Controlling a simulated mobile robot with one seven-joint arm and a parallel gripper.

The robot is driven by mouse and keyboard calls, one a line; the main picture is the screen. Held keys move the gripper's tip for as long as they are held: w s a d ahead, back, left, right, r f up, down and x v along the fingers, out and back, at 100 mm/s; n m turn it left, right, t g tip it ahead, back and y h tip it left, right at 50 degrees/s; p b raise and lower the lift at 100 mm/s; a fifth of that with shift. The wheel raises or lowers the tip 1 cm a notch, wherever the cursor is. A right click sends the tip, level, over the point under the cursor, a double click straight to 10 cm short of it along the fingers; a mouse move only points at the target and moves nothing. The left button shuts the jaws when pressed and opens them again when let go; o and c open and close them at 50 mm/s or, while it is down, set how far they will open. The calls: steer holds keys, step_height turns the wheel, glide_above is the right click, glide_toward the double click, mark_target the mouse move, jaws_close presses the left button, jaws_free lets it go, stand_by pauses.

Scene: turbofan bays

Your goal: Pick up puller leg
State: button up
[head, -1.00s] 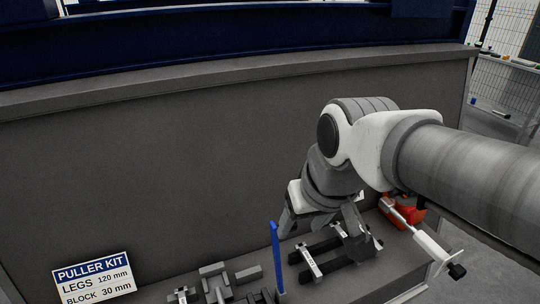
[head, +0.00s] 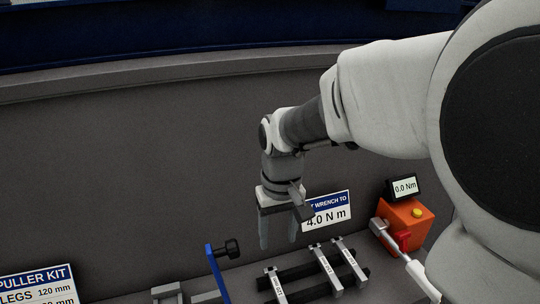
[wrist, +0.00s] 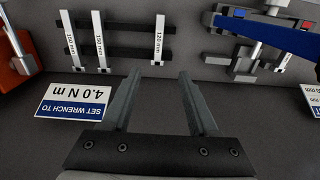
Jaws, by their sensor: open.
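Pale puller legs lie across two dark bars on the grey bench. In the wrist view the leg marked 120 mm (wrist: 159,42) is on the right, apart from two legs on the left, one of them marked 150 mm (wrist: 99,42). In the head view the legs show at the bottom: a left one (head: 276,285), a middle one (head: 327,268) and a right one (head: 352,263). My gripper (head: 278,240) is open and empty, pointing down above the bench; in the wrist view its fingers (wrist: 158,85) line up with the 120 mm leg, apart from it.
A puller kit sign (head: 38,285) is at lower left. A wrench sign (head: 327,211) stands behind the legs. An orange box (head: 403,222) with a display is at right.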

steer(key=f, duration=0.2)
steer(key=b, duration=0.2)
glide_above(277, 284)
step_height(277, 284, down, 12)
steer(key=shift+a+r, duration=0.1)
steer(key=shift+r, duration=0.15)
step_height(277, 284, down, 5)
steer(key=shift+s+f+b, duration=0.1)
steer(key=shift+b, duration=0.3)
jaws_close()
stand_by(0.9)
